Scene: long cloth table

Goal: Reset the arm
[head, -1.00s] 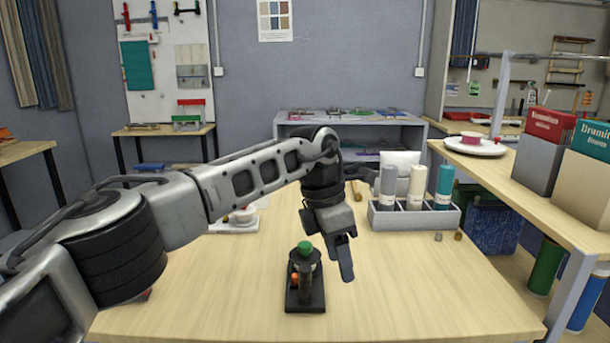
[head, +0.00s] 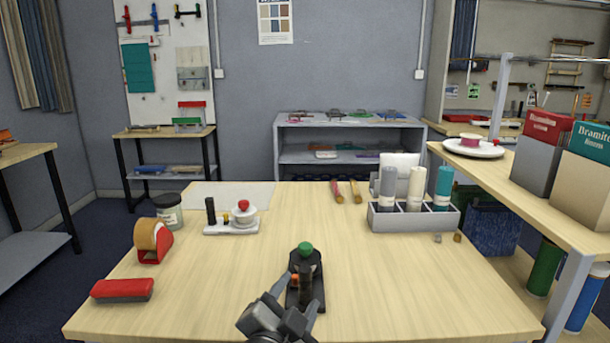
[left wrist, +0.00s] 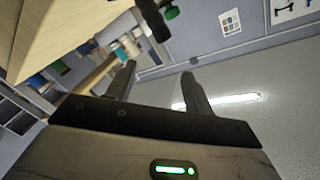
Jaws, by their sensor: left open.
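My left gripper (head: 296,297) is low at the front edge of the table in the head view, with its fingers apart and nothing between them. In the left wrist view its two fingers (left wrist: 160,82) also stand apart and empty. A black device with a green knob (head: 305,262) stands on the table just beyond the gripper; the gripper overlaps its lower left side in the picture, and I cannot tell if they touch. The green knob also shows in the left wrist view (left wrist: 172,13). My right gripper is not in view.
On the wooden table (head: 400,290) are a red-handled brush (head: 122,290), a tape dispenser (head: 153,240), a jar (head: 168,210), a white stand with knobs (head: 232,222) and a grey rack with rolls (head: 413,217). The table's front right is clear.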

